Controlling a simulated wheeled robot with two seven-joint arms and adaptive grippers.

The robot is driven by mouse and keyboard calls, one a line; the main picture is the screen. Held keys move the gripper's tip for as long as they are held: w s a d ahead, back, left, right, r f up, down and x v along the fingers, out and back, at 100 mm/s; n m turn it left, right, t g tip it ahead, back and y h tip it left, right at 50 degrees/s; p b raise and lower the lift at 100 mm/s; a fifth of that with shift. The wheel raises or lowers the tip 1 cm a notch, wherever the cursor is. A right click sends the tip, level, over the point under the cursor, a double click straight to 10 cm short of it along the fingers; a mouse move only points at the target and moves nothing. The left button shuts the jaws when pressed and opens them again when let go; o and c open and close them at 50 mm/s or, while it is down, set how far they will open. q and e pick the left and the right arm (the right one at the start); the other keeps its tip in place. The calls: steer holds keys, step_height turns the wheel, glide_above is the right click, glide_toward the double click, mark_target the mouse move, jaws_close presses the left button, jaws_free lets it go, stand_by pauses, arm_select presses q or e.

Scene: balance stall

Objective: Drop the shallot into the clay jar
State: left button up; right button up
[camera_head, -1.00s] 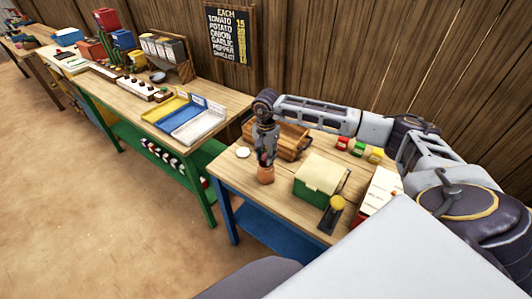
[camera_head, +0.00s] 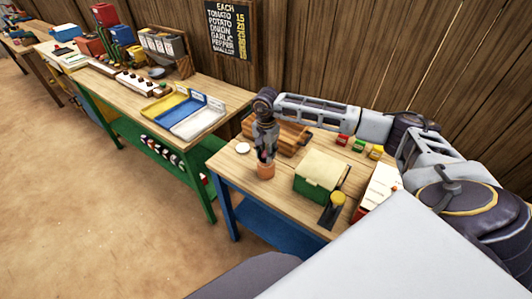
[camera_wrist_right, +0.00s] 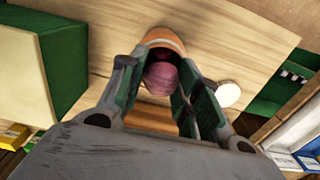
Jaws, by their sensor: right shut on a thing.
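The clay jar (camera_head: 266,171) is a small orange-brown pot standing upright near the left front edge of the blue-legged table. My right gripper (camera_head: 266,155) points down just over it. In the right wrist view the gripper (camera_wrist_right: 162,85) is shut on the shallot (camera_wrist_right: 161,78), a round purple-pink bulb between its green-faced fingers. The orange rim of the jar (camera_wrist_right: 161,37) shows behind the shallot there. The shallot overlaps the jar's opening, and I cannot tell how deep it sits. In the head view the fingers hide the shallot. My left gripper is out of view.
A green box with a cream top (camera_head: 321,178) stands right of the jar. A white disc (camera_head: 243,148) lies to the left. A wooden crate (camera_head: 290,138) and small coloured boxes (camera_head: 358,145) are behind. Another table with trays (camera_head: 198,122) stands at the left.

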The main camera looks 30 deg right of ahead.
stand_by(0.4)
steer(key=o, duration=0.9)
steer(key=shift+r, duration=6)
